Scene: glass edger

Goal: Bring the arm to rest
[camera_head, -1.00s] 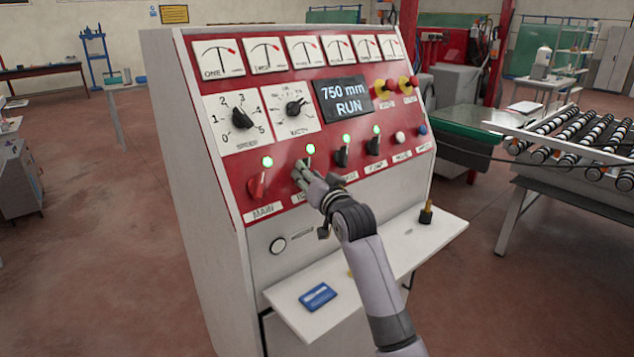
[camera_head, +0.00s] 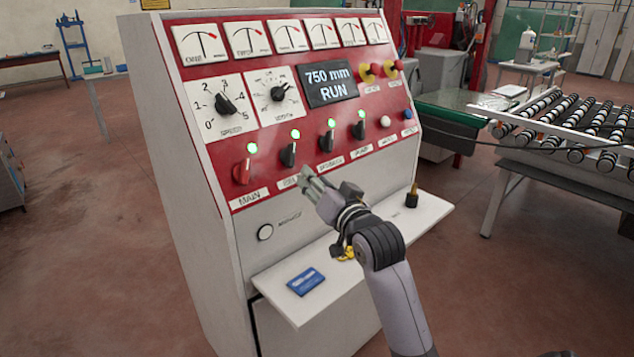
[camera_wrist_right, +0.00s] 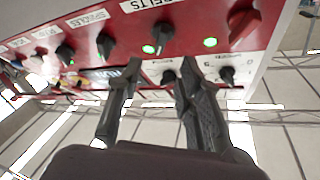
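My right gripper (camera_head: 308,178) is in front of the control cabinet (camera_head: 185,190), just below and clear of its row of switches. In the right wrist view its two fingers (camera_wrist_right: 160,68) are apart with nothing between them. The red MAIN switch (camera_head: 242,172) and the black switches (camera_head: 288,154) beside it each have a green lamp lit above. In the right wrist view the BELTS label (camera_wrist_right: 153,4) and a black switch (camera_wrist_right: 165,30) lie beyond the fingertips. The display (camera_head: 330,86) reads 750 mm RUN. My left gripper is not in view.
A roller conveyor (camera_head: 560,135) stands at the right. Open floor (camera_head: 90,260) lies to the left.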

